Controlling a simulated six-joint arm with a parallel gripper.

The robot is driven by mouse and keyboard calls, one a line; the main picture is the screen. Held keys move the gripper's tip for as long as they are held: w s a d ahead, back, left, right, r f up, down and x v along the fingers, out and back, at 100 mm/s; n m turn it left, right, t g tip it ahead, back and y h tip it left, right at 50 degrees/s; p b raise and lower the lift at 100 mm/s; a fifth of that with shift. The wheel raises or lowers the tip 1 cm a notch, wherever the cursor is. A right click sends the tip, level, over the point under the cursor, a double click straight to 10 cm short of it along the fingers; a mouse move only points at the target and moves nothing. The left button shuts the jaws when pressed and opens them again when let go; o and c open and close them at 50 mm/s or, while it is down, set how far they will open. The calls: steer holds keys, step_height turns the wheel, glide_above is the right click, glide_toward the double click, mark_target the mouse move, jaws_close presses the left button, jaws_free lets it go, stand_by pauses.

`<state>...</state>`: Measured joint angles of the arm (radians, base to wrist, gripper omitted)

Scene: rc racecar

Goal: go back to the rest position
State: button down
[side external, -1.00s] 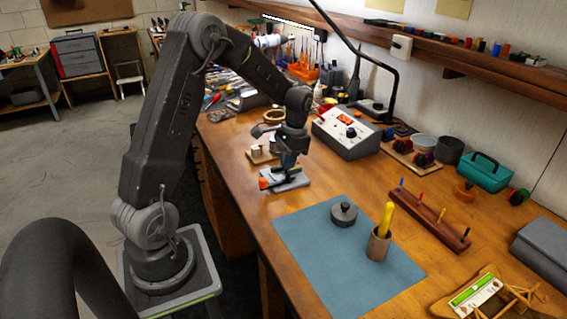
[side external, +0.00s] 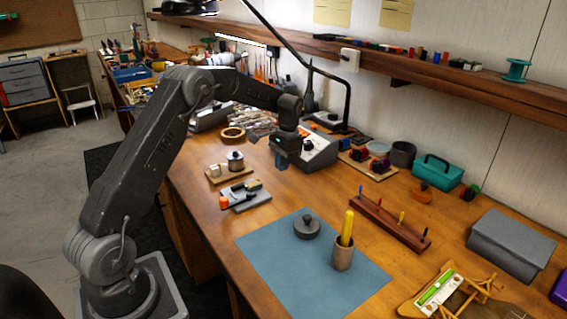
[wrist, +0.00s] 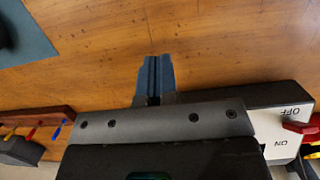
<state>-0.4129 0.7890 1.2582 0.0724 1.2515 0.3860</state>
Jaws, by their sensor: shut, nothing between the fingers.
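My gripper (side external: 281,161) is shut and empty. It hangs above the wooden bench, apart from the objects below, in front of the grey power unit (side external: 318,152). In the wrist view its blue-grey fingers (wrist: 155,65) are together with bare bench beyond them. A grey tray (side external: 258,200) with dark and green items and an orange piece (side external: 223,202) lies on the bench to the left of and below my gripper.
A blue mat (side external: 290,265) holds a dark knobbed lid (side external: 306,227) and a cup (side external: 343,258) with a yellow-handled tool. A wooden peg rack (side external: 392,225) stands to the right. The power unit's ON/OFF panel (wrist: 270,128) is close in the wrist view. A lamp arm (side external: 300,45) rises behind.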

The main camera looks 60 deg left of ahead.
steer(key=shift+w+r, duration=0.1)
steer(key=shift+w, duration=0.1)
steer(key=s+d+r+t, duration=0.2)
steer(key=s+d+r, duration=0.35)
steer(key=r, duration=0.25)
steer(key=s+d+r+t, duration=0.1)
steer(key=s+d+r, duration=0.3)
steer(key=d+r, duration=0.3)
steer(key=s+d+t, duration=0.1)
steer(key=s+d, duration=0.2)
steer(key=s, duration=0.3)
steer(key=s+d+r+t, duration=0.1)
steer(key=s+d+t, duration=0.1)
steer(key=s, duration=0.4)
steer(key=s+d+t, duration=0.1)
steer(key=s+d, duration=0.3)
steer(key=s, duration=0.2)
steer(key=shift+s+d+r, duration=0.15)
steer(key=shift+s+d, duration=0.1)
steer(key=shift+s, duration=0.05)
steer(key=c, duration=1.6)
jaws_free()
steer(key=shift+s+d+f+t, duration=0.1)
steer(key=shift+s+f+t, duration=0.1)
steer(key=shift+s+t, duration=0.15)
steer(key=o, duration=0.9)
steer(key=shift+w, duration=0.1)
